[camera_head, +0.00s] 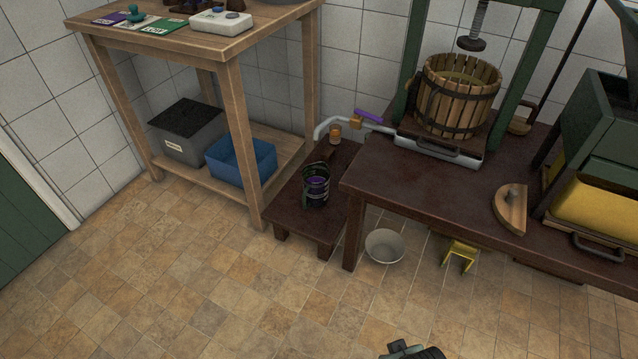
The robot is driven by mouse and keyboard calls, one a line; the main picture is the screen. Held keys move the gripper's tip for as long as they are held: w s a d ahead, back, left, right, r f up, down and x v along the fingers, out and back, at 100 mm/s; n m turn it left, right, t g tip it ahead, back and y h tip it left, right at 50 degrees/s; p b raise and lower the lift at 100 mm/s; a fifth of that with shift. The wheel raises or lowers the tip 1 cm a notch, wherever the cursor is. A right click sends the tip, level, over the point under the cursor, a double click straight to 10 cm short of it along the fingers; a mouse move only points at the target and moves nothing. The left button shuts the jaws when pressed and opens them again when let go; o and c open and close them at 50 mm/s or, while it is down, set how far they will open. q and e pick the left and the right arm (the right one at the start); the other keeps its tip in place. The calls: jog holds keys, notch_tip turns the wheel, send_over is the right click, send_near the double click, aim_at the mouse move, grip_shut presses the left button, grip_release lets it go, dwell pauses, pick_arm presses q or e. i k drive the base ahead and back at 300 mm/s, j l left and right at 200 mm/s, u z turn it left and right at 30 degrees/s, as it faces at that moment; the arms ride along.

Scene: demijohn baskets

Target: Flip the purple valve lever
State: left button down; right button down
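The purple valve lever (368,116) sits on a brass valve body (357,121) on a pale pipe (378,125). The pipe runs left from the press tray and bends down at its left end. The lever slants down to the right. A dark part of my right arm or gripper (412,352) shows at the bottom edge, far from the lever. Its fingers cannot be made out. My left gripper is not in view.
A slatted wooden press basket (462,95) stands on the dark table (420,188) at right. A wooden workbench (232,130) with a blue bin (242,162) stands at left. A grey bowl (385,246) and yellow piece (460,254) lie under the table. The front floor is clear.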

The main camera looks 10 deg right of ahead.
aim_at(358, 113)
jog(key=z, duration=1.25)
jog(key=i+j+z, duration=0.1)
jog(key=z, duration=0.25)
jog(key=i+j, duration=0.25)
jog(key=j, duration=0.2)
jog(key=i+j, duration=0.3)
jog(key=j, duration=0.15)
jog(key=i+j, duration=0.25)
jog(key=j, duration=0.2)
